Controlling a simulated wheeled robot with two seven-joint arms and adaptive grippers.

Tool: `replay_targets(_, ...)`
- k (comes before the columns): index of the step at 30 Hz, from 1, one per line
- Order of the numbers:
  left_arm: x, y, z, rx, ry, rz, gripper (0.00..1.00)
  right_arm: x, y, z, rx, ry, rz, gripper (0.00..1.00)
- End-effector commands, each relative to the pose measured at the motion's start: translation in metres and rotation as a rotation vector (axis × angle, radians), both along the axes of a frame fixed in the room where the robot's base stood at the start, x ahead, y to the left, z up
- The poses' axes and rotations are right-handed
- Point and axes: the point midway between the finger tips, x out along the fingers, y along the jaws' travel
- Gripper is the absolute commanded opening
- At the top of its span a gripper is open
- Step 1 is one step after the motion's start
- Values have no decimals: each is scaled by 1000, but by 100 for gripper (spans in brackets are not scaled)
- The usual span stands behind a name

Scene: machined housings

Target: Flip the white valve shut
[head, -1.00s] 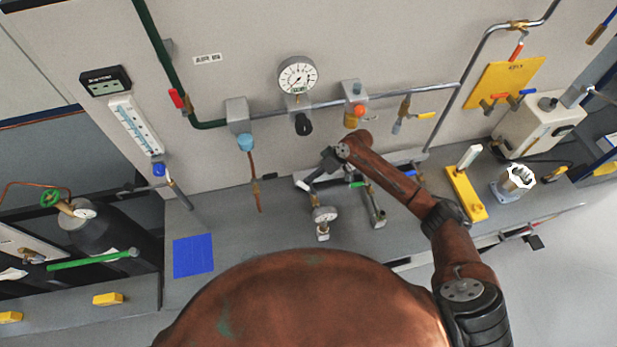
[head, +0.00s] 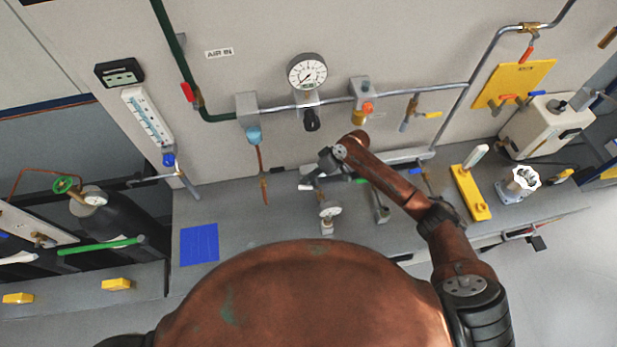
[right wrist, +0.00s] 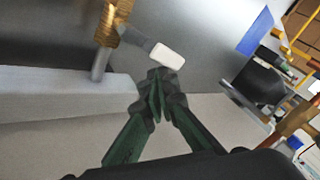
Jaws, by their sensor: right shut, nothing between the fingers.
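The white valve's handle (right wrist: 166,56) shows in the right wrist view as a white sleeve on a short grey lever. The lever comes from a brass valve body (right wrist: 112,22) on a thin pipe. My right gripper (right wrist: 157,80) is shut and empty, its tips close beside the lower edge of the white handle. I cannot tell whether they touch. My left gripper is not in view.
A small gauge (head: 329,209) stands just in front of my right gripper. A green-handled valve (head: 381,213) is to its right, partly under my arm. A yellow block with a white lever (head: 470,193) stands further right. A blue mat (head: 199,243) lies left; bench around it is clear.

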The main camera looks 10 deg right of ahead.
Motion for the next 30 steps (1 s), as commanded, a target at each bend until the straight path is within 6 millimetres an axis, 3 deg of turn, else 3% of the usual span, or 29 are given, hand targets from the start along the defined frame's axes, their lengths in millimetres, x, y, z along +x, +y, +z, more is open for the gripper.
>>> replay_targets(30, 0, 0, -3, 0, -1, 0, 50, -4, 2, -1, -1, 2, 83, 0)
